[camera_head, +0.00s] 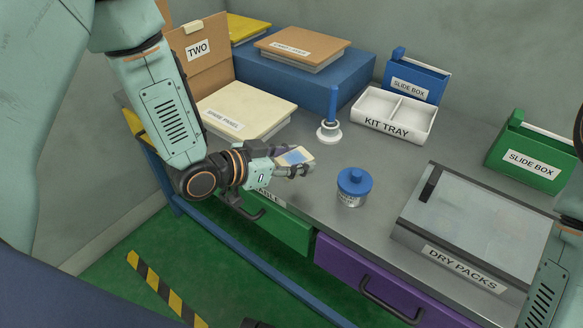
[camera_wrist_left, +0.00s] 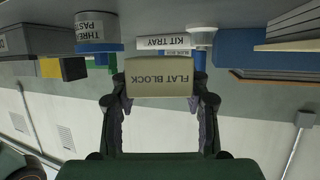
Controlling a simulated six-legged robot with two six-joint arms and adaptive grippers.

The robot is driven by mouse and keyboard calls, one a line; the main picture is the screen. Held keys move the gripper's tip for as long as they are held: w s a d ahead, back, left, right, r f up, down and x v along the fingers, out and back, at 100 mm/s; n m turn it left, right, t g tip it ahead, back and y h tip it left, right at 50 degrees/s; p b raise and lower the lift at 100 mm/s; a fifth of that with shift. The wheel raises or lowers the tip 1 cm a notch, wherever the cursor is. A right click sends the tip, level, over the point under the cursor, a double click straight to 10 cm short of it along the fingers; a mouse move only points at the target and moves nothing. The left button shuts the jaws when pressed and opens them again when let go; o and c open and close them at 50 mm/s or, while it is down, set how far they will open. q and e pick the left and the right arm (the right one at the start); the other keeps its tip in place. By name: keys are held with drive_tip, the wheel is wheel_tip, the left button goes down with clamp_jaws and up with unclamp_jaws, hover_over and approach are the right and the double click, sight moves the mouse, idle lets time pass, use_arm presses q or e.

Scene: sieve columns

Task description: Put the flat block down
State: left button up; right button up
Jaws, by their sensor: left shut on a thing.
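The flat block (camera_wrist_left: 160,77) is a beige block with its name printed on the face toward the left wrist camera. That view is upside down. My left gripper (camera_head: 297,163) is shut on the flat block, with a finger on either side of it. My right gripper is out of view.
A blue-lidded jar (camera_head: 353,188) stands right of the gripper. Behind are a blue post on a white base (camera_head: 329,131) and the kit tray (camera_head: 392,114). The spare panel (camera_head: 245,108) lies back left. The dry packs case (camera_head: 470,225) is at right. Bench between gripper and jar is bare.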

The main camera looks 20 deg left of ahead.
sight(291, 158)
use_arm(q)
drive_tip(key=w+a+r+n+t+y, duration=0.2)
drive_tip(key=w+r+n+y, duration=0.1)
drive_tip(key=w+r, duration=0.1)
drive_tip(key=shift+w+a, duration=0.15)
drive_tip(key=shift+w, duration=0.5)
drive_tip(key=shift+f, duration=0.15)
wheel_tip(291, 158, down, 5)
drive_tip(key=shift+f+b, duration=0.1)
drive_tip(key=shift+b, duration=0.8)
wheel_tip(291, 158, down, 3)
drive_tip(key=shift+s+f+b, duration=0.1)
drive_tip(key=shift+f+b, duration=0.1)
drive_tip(key=shift+b, duration=0.25)
drive_tip(key=shift+f, duration=0.45)
